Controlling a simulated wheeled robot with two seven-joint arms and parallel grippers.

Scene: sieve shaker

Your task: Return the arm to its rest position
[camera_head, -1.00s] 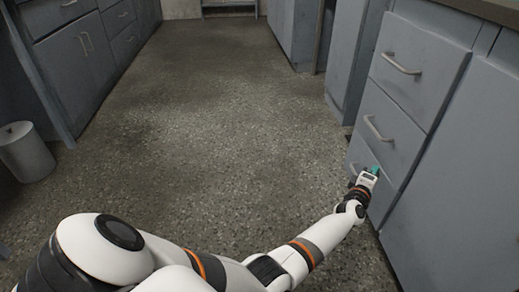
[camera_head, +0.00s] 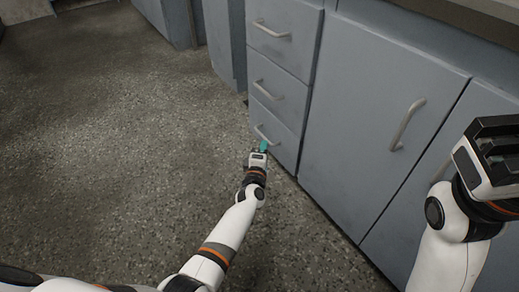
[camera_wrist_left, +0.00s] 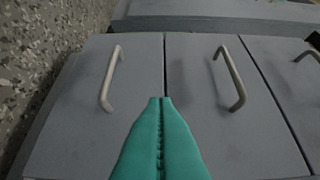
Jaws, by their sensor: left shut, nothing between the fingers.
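My left arm reaches from the bottom of the head view toward the cabinet. My left gripper (camera_head: 263,146) has teal fingers and is low, close to the bottom drawer (camera_head: 275,125) and its handle (camera_head: 263,134); I cannot tell whether it touches. In the left wrist view its fingers (camera_wrist_left: 161,125) are pressed together with nothing between them, in front of grey drawer fronts. My right gripper (camera_head: 488,155) is raised at the right edge of the head view, a white body with black parts. Its fingertips do not show clearly.
The grey cabinet has stacked drawers (camera_head: 285,35) and wide doors (camera_head: 375,120) with a bar handle (camera_head: 407,125). A dark counter edge (camera_head: 470,18) runs along the upper right. Open speckled floor (camera_head: 110,140) lies left of my left arm.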

